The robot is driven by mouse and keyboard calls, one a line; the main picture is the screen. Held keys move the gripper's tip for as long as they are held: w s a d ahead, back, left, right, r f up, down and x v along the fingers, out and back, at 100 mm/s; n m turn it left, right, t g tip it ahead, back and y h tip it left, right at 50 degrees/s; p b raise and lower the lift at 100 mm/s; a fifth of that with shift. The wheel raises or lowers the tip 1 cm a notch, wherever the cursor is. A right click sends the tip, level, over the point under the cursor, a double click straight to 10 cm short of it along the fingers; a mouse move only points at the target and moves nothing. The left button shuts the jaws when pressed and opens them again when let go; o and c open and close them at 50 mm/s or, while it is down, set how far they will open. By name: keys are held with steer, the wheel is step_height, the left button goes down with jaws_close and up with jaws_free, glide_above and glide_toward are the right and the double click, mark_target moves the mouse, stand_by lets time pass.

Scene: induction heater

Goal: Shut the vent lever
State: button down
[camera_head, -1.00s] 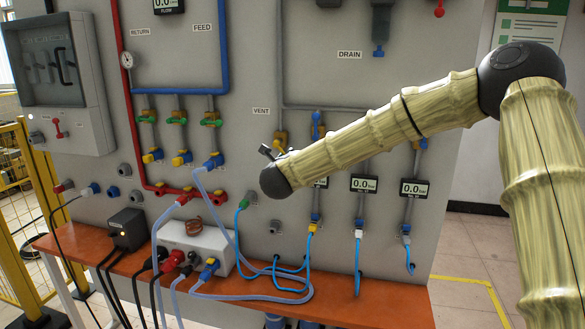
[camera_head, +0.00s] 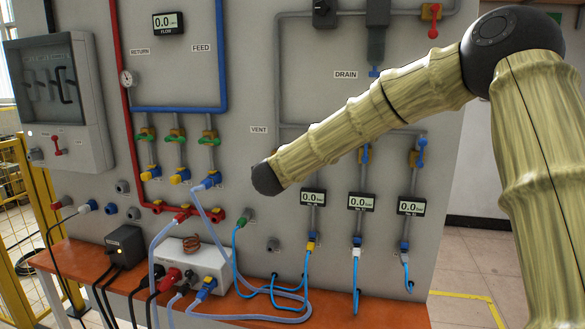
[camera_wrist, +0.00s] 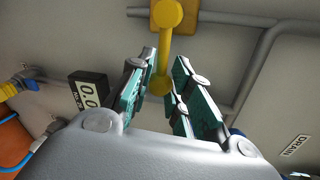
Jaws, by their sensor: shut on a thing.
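The yellow vent lever (camera_wrist: 165,48) shows in the wrist view, with its round pivot end at the top and its lower end between my fingers. My gripper (camera_wrist: 165,66) is closed in around that lower end, one finger on each side. The exact contact is hard to see. In the head view, my arm's wrist end covers the lever and the gripper. The VENT label (camera_head: 259,129) shows just above that wrist end.
A grey pipe (camera_wrist: 240,75) runs close beside the fingers. Digital gauges (camera_head: 313,197), blue-handled valves (camera_head: 421,150) and blue hoses (camera_head: 300,290) lie right of and below my wrist. The DRAIN label (camera_head: 345,75) is above my forearm.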

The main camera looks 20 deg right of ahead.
steer(key=shift+a+r+n, duration=0.1)
steer(key=shift+r+n, duration=0.2)
steer(key=shift+n, duration=0.1)
steer(key=c, duration=1.3)
jaws_free()
steer(key=shift+o, duration=0.2)
steer(key=v, duration=1.2)
